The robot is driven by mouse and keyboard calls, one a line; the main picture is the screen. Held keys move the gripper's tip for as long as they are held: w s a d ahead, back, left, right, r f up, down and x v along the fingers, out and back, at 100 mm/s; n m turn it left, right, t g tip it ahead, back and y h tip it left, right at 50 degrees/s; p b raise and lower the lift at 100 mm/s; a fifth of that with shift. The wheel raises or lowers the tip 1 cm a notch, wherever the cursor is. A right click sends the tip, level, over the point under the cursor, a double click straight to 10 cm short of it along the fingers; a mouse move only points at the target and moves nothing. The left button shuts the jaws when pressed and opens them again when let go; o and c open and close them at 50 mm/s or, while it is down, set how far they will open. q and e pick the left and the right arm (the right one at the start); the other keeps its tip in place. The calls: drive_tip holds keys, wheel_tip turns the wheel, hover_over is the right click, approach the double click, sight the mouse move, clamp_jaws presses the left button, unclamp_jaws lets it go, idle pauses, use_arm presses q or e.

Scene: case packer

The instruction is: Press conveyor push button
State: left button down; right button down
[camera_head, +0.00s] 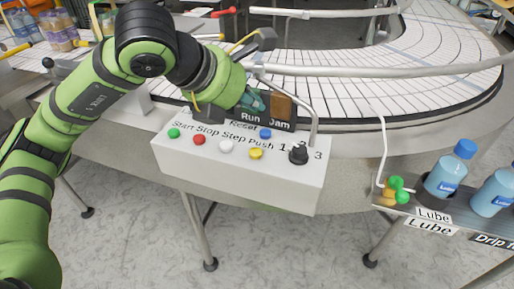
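The white control box (235,172) stands in front of the conveyor, with the labels Start, Stop, Step and Push. The yellow button (256,153) is nearest the Push label, and nothing covers it. Green (174,133), red (199,139) and white (226,146) buttons lie to its left. A blue button (265,133) sits behind it by the Reset label. My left gripper (252,72) is behind and above the box, apart from the yellow button. Its fingers are partly hidden by the wrist, so its opening is unclear. My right gripper is out of view.
A black selector knob (298,154) is at the box's right end. Run and Jam lamps, the Jam one orange (281,106), stand behind the buttons. The curved conveyor (400,75) and its rail (380,71) lie beyond. Blue-capped bottles (445,175) stand at right by the Lube label.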

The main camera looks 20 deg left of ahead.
sight(254, 153)
use_arm(q)
wheel_tip(254, 153, down, 8)
drive_tip(key=b, duration=0.5)
drive_tip(key=shift+w+d+f, duration=0.1)
drive_tip(key=shift+f, duration=0.1)
drive_tip(key=shift+f+b, duration=0.25)
drive_tip(key=shift+b, duration=0.25)
idle(0.8)
drive_tip(key=shift+f+b, duration=0.4)
drive_tip(key=shift+b, duration=0.35)
